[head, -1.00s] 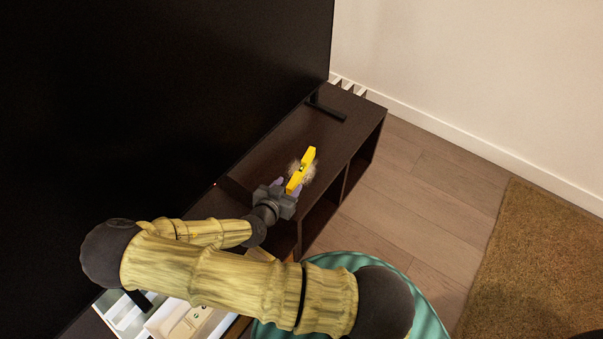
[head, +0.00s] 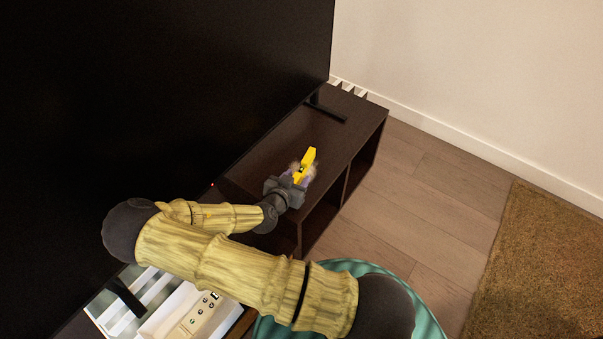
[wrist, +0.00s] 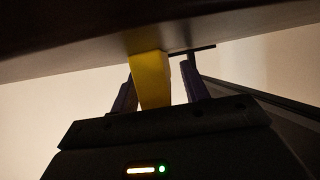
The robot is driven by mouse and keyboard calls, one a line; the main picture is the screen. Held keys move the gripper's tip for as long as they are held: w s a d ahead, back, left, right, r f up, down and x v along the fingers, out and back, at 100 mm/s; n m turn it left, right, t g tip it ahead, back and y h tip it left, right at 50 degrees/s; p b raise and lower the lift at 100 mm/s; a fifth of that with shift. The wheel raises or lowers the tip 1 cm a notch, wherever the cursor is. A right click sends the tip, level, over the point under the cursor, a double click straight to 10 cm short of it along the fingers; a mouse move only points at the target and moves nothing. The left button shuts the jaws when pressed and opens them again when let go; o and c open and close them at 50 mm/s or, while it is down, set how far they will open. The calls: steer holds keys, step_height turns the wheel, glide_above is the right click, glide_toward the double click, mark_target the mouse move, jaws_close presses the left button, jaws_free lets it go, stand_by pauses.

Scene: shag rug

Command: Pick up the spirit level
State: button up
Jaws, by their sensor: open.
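The yellow spirit level (head: 308,159) lies on the dark TV bench in the head view, its near part between my gripper's fingers. My gripper (head: 297,178) is open, with one finger on each side of the level. In the wrist view the level (wrist: 151,78) runs between the two purplish fingers of my gripper (wrist: 160,90). A gap shows on the right side, and the left finger is close to the level. Whether either finger touches it I cannot tell.
The dark bench (head: 345,147) has open shelves at its front. A large black screen (head: 200,80) stands along its back, with a black foot (head: 328,112) beyond the level. White and beige items (head: 205,308) lie at the bottom. A brown rug (head: 540,270) is at right.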

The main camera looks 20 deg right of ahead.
stand_by(0.4)
jaws_close()
step_height(320, 180, up, 10)
steer(key=p, duration=0.4)
steer(key=shift+p, duration=0.3)
stand_by(0.3)
